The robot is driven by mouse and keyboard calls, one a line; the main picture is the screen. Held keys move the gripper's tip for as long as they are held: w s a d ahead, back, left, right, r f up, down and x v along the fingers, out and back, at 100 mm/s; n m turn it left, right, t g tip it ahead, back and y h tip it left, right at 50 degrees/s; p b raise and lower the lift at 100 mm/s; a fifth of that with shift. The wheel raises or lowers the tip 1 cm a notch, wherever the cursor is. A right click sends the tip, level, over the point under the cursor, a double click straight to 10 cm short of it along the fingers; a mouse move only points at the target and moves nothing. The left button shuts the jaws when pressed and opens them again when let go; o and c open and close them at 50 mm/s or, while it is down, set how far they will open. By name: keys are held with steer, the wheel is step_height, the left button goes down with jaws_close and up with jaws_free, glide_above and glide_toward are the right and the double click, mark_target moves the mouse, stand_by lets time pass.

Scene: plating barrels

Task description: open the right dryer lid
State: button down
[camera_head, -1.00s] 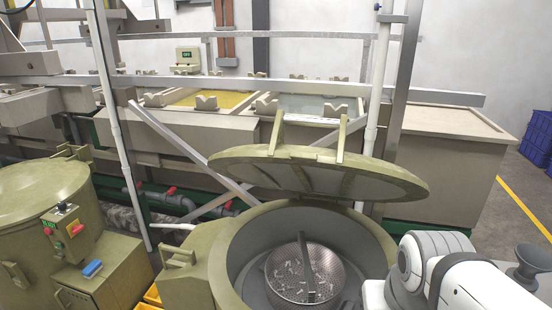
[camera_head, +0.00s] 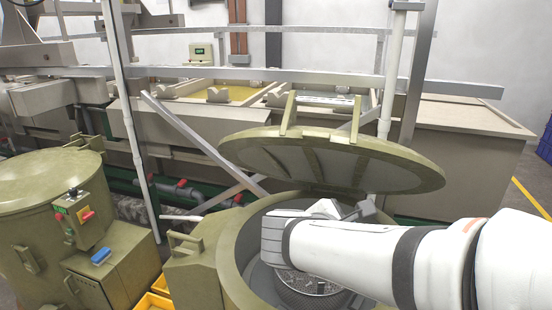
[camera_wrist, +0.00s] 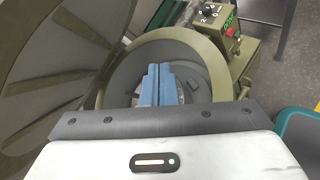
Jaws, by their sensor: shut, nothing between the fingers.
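The right dryer lid (camera_head: 330,163) is olive green and round. It stands raised and tilted above the right dryer (camera_head: 232,262), with its ribbed underside showing. My arm reaches in from the right across the dryer's mouth, and my gripper is below the lid's lower side. In the wrist view my gripper (camera_wrist: 158,72) has its two blue fingers together, with nothing between them. There the lid's underside (camera_wrist: 62,58) fills the left side, apart from the fingers in the picture. The dryer's round mouth lies behind the fingers. Whether any part of my arm touches the lid cannot be told.
A perforated basket (camera_head: 302,283) sits inside the dryer, partly hidden by my arm. The left dryer (camera_head: 40,190) has its lid down, with a control box (camera_head: 80,222) beside it. Metal rails and a white post (camera_head: 396,70) stand behind the lid. Yellow crates (camera_head: 152,302) are on the floor.

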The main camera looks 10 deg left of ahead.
steer(key=w+a+r+n+t+y+b, duration=0.1)
steer(key=w+a+r+n+t, duration=0.2)
steer(key=a+n+t, duration=0.5)
steer(key=n+t+y+p, duration=0.1)
steer(key=n+y+p, duration=0.1)
steer(key=n+y, duration=0.25)
glide_toward(277, 141)
step_height(277, 141, down, 3)
steer(key=w, duration=0.3)
steer(key=w+r, duration=0.1)
steer(key=w+r+h+p, duration=0.1)
steer(key=shift+w+d+r, duration=0.1)
steer(key=shift+d+r, duration=0.15)
steer(key=shift+d, duration=0.05)
steer(key=shift+w+r, duration=0.25)
steer(key=shift+w, duration=0.1)
